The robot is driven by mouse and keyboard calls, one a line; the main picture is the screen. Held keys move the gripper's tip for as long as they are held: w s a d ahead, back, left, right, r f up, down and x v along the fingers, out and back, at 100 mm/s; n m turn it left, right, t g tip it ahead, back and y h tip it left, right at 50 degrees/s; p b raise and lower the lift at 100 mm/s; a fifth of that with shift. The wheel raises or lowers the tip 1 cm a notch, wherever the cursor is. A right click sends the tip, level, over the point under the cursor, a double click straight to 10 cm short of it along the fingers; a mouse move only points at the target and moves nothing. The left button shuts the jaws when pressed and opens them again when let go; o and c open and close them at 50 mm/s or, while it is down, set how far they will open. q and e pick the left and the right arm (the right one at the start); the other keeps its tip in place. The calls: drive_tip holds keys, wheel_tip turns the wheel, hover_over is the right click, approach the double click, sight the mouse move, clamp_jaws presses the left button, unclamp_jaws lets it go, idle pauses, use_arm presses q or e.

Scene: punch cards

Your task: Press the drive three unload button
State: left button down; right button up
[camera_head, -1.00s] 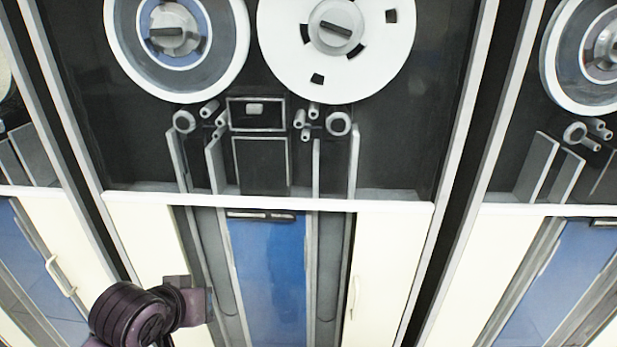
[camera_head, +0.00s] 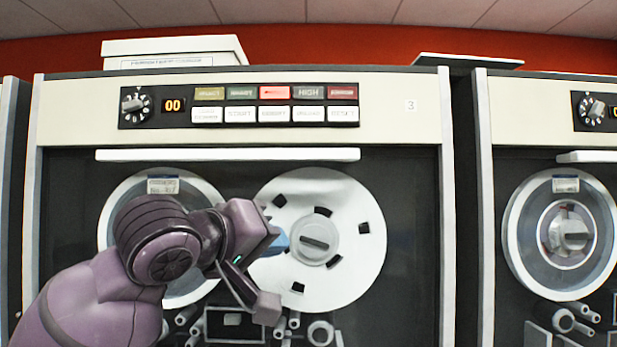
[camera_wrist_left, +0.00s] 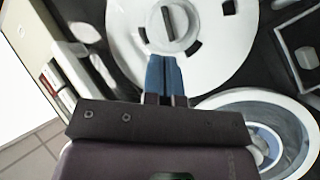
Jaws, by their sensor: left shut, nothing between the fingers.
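The tape drive marked 3 (camera_head: 411,105) fills the middle of the head view. Its top panel has a row of coloured indicators (camera_head: 273,93) above a row of white buttons (camera_head: 273,115). The button labels are too blurred to tell which one says unload. My left gripper (camera_head: 279,243) is below the panel, in front of the white tape reel (camera_head: 345,215). Its blue fingers are shut together and hold nothing. In the left wrist view the closed fingertips (camera_wrist_left: 165,62) point at the white reel (camera_wrist_left: 205,35). My right gripper is not in view.
A white ledge (camera_head: 228,155) runs below the button panel, above the reels. A round dial (camera_head: 136,104) and an orange "00" display (camera_head: 173,105) are left of the buttons. Another drive (camera_head: 540,120) stands at the right. A white box (camera_head: 172,52) lies on top.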

sight(307, 110)
use_arm(q)
drive_tip(key=s+d+r+h, duration=0.1)
drive_tip(key=s+r, duration=0.3)
drive_tip(key=r, duration=0.5)
drive_tip(key=s+d+r+h, duration=0.2)
drive_tip(key=s+r, duration=0.3)
drive_tip(key=r, duration=0.4)
drive_tip(key=shift+d+r+m+h, duration=0.2)
drive_tip(key=shift+d+m+h, duration=0.1)
drive_tip(key=shift+d, duration=0.6)
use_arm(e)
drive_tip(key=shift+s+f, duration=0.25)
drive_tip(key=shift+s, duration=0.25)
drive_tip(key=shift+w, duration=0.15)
use_arm(q)
drive_tip(key=w+p, duration=0.1)
drive_tip(key=w, duration=0.7)
drive_tip(key=shift+w+p, duration=0.25)
drive_tip(key=shift+p, duration=0.05)
drive_tip(key=shift+w, duration=0.2)
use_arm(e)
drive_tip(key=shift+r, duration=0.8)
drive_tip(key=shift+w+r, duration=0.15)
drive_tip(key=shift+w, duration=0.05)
